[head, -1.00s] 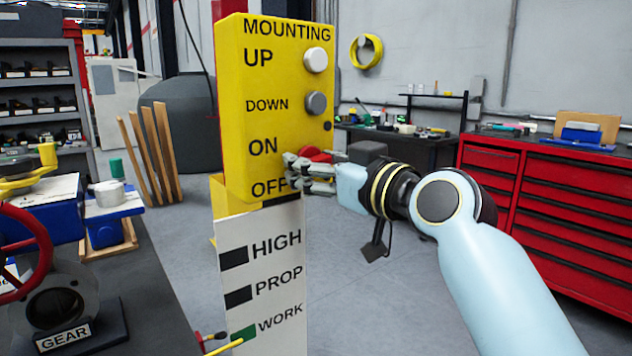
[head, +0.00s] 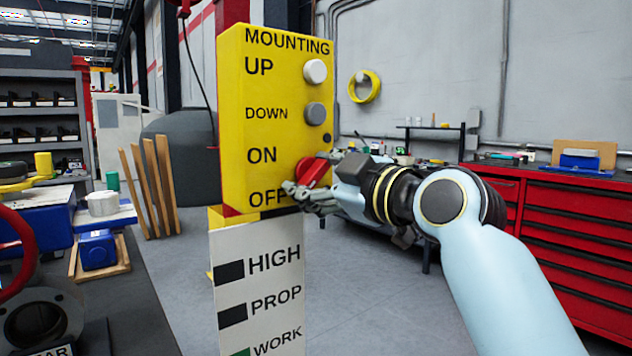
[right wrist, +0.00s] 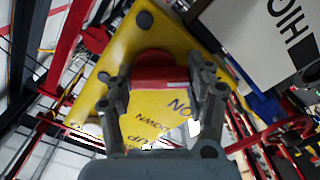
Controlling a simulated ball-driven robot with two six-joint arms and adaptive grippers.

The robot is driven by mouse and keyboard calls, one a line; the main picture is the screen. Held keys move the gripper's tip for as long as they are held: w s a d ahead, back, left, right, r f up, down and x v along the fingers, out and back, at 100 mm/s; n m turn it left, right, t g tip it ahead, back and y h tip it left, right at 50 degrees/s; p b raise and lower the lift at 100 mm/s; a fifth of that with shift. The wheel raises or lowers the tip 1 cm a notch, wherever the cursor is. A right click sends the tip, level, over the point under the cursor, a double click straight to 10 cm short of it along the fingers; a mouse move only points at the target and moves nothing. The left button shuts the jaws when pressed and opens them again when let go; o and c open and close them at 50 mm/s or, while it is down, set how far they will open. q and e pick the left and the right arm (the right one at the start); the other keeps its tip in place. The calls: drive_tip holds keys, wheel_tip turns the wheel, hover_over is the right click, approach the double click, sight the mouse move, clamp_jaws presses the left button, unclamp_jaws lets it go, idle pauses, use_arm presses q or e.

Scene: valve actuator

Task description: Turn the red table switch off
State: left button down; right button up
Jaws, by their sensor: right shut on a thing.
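The yellow control box (head: 238,120) stands left of centre in the head view, with UP, DOWN, ON and OFF labels. The red switch (head: 312,172) is on its front, right of the ON and OFF labels, and its handle slants down toward OFF. My right gripper (head: 302,192) comes in from the right and is shut on the switch, partly hiding it. In the right wrist view the red switch (right wrist: 155,78) sits between the two fingers of the right gripper (right wrist: 155,88). My left gripper is not in view.
Below the box is a white panel (head: 285,285) labelled HIGH, PROP and WORK. A dark workbench (head: 120,310) with a red wheel lies at left. Red drawer cabinets (head: 570,235) stand at right. Grey floor is open between them.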

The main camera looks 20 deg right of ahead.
drive_tip(key=shift+f, duration=0.15)
drive_tip(key=o, duration=1.2)
drive_tip(key=v, duration=1.2)
